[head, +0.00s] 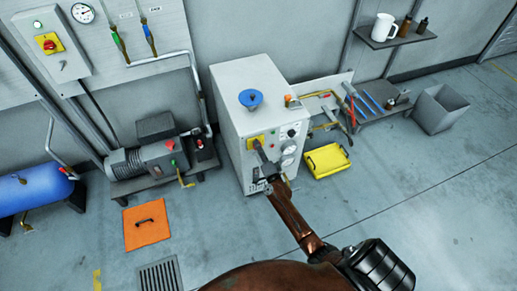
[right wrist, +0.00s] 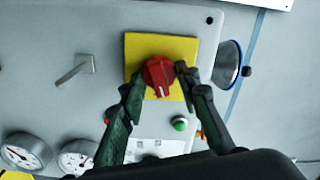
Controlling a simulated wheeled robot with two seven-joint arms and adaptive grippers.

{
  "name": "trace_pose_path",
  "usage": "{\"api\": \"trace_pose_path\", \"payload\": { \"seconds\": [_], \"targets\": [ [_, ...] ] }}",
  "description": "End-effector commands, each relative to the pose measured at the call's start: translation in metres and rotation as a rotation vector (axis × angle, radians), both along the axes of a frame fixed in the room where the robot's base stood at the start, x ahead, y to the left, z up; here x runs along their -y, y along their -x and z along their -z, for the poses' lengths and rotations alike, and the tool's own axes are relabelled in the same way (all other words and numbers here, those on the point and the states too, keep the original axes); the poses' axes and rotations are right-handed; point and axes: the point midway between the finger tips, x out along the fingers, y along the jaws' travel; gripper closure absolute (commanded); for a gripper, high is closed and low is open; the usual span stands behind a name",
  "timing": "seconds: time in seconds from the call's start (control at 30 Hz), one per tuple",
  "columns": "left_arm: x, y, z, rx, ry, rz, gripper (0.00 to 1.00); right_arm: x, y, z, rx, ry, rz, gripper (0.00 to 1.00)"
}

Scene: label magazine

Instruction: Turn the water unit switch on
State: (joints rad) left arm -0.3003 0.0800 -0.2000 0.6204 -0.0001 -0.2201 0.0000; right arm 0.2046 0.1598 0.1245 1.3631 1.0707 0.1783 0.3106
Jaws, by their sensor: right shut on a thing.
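The water unit appears to be the white cabinet (head: 228,110) with a blue funnel (head: 250,98) on top. Its switch is a red rotary knob (right wrist: 159,74) on a square yellow plate (right wrist: 133,48); the plate (head: 250,143) also shows on the cabinet front in the head view. The knob's white mark points down in the wrist view. My right gripper (right wrist: 162,79) has one finger on each side of the knob and is shut on it. In the head view my right gripper (head: 264,160) hides the knob. My left gripper is out of view.
A similar red knob on yellow (head: 48,43) sits on a wall box at left. A green button (right wrist: 180,124), a lever (right wrist: 75,72) and gauges (right wrist: 24,150) are near the switch. A yellow tray (head: 327,160) lies right of the cabinet; an orange mat (head: 147,232) lies left.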

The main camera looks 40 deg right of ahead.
Motion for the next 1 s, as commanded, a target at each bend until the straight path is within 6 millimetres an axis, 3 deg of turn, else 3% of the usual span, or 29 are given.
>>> {"api": "trace_pose_path", "payload": {
  "seconds": [0.4,1.0],
  "targets": [
    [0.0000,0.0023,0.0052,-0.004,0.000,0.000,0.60,-0.0004,0.0007,0.0033,0.062,-0.272,0.000,0.94],
    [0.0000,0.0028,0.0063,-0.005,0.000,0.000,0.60,-0.0003,0.0008,0.0030,0.082,-0.354,0.000,0.94]
  ]
}}
